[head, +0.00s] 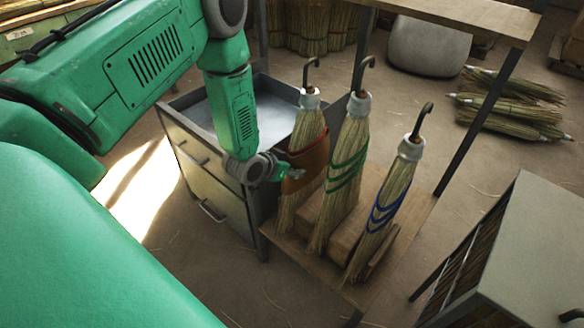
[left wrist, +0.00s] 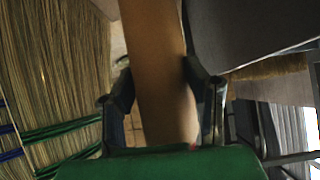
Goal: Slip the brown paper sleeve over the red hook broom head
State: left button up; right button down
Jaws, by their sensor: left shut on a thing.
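A brown paper sleeve (head: 308,163) shows at the middle of the left broom head (head: 308,124), the leftmost of three with hooks. In the left wrist view the sleeve (left wrist: 160,75) runs between the two fingers (left wrist: 162,100). My right gripper is not in view.
A green-bound broom head (head: 345,150) and a blue-bound one (head: 397,185) stand close on the right, on a wooden shelf (head: 285,245). A metal drawer cabinet (head: 212,178) is behind left. A table post (head: 480,120) and a grey cabinet (head: 520,255) are at right.

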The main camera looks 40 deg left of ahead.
pick_arm(q)
jog(key=shift+f+b, duration=0.55)
jog(key=shift+f, duration=0.25)
dwell(0.4)
jog(key=o, duration=1)
jog(key=shift+s, duration=0.1)
jog(key=v, duration=1.1)
jog(key=shift+s+a+r, duration=0.1)
jog(key=shift+s+r, duration=0.15)
jog(key=shift+r, duration=0.05)
jog(key=shift+s, duration=0.1)
jog(key=s+d+f+g+p, duration=0.1)
jog(key=s+d+f+g, duration=0.1)
jog(key=s, duration=0.5)
jog(key=s+d+f+g+p, duration=0.1)
jog(key=s+d+g, duration=0.3)
jog(key=s, duration=0.4)
jog(key=s+d+f+g+p, duration=0.1)
jog(key=s+d+f+g, duration=0.2)
jog(key=s, duration=0.5)
jog(key=shift+s+d+f+y, duration=0.1)
jog(key=shift+d+y, duration=0.1)
jog(key=shift+d, duration=0.2)
jog(key=shift+s+d+f+y, duration=0.1)
jog(key=shift+d+y, duration=0.1)
jog(key=shift+d, duration=0.2)
